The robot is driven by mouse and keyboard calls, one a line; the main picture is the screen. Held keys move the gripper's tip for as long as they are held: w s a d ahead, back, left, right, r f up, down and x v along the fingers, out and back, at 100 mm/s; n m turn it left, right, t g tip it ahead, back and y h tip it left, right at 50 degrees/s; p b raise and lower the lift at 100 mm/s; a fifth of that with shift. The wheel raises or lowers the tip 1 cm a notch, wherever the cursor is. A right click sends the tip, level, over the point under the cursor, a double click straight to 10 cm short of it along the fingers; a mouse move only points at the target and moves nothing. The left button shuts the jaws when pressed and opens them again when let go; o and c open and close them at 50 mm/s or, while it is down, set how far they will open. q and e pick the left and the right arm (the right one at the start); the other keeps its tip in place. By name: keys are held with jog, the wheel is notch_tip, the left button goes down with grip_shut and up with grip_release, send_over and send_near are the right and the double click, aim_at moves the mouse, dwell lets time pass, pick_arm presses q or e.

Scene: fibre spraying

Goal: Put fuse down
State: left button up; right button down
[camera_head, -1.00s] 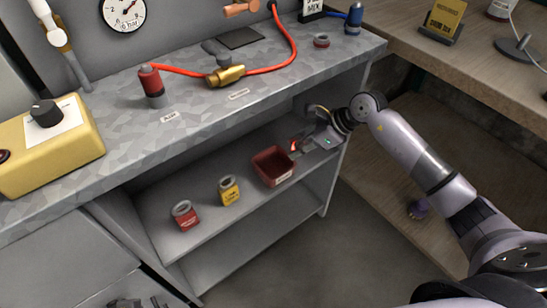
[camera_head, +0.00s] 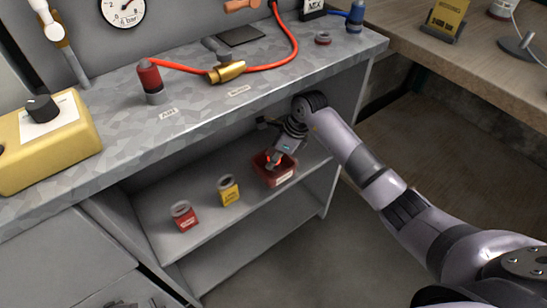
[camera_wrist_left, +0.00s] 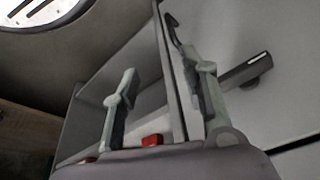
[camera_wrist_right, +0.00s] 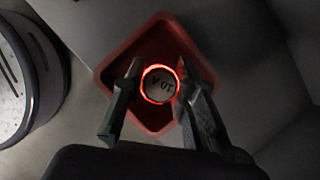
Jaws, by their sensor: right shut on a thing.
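The fuse (camera_wrist_right: 160,84) is a round piece with a pale face marked "10 A" and a glowing red rim. My right gripper (camera_wrist_right: 159,72) is shut on it, one finger on each side. In the right wrist view it is over the open red bin (camera_wrist_right: 147,123). In the head view the right gripper (camera_head: 272,158) is at the mouth of the red bin (camera_head: 285,178) on the shelf, with a small red glow at its fingers. I cannot tell whether the fuse touches the bin floor. My left gripper (camera_wrist_left: 150,55) is open and empty, away from the bin.
The grey worktop (camera_head: 200,120) overhangs the shelf, carrying a yellow control box (camera_head: 60,150) and a red hose (camera_head: 290,58).

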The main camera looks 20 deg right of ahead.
jog(key=shift+f, duration=0.15)
jog(key=shift+f, duration=0.2)
jog(key=c, duration=1.6)
grip_release()
jog(key=shift+r, duration=0.1)
jog(key=shift+o, duration=0.2)
